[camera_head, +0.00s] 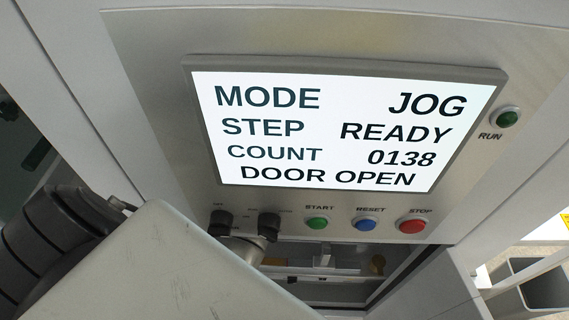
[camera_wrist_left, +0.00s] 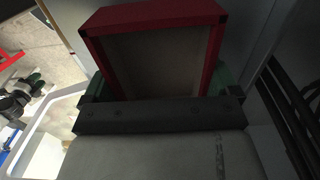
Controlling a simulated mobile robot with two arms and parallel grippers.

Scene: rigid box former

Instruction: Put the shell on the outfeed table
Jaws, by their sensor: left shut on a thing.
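The shell (camera_wrist_left: 150,17) is an open box with red walls and a dull grey inside, in the upper middle of the left wrist view. My left gripper (camera_wrist_left: 160,88) is shut on it, with a green finger at each side of the shell. A dark bar of the gripper crosses in front of the shell's lower part and hides it. In the head view my left arm comes in from the left below the panel; the shell cannot be made out there. The outfeed table cannot be identified in either view. My right gripper is not in view.
A machine panel fills the head view. Its screen (camera_head: 330,130) reads JOG, READY, 0138, DOOR OPEN. START (camera_head: 317,223), RESET (camera_head: 365,223) and STOP (camera_head: 412,226) buttons sit below, close to my arm. A grey open bin (camera_head: 545,290) stands at the lower right.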

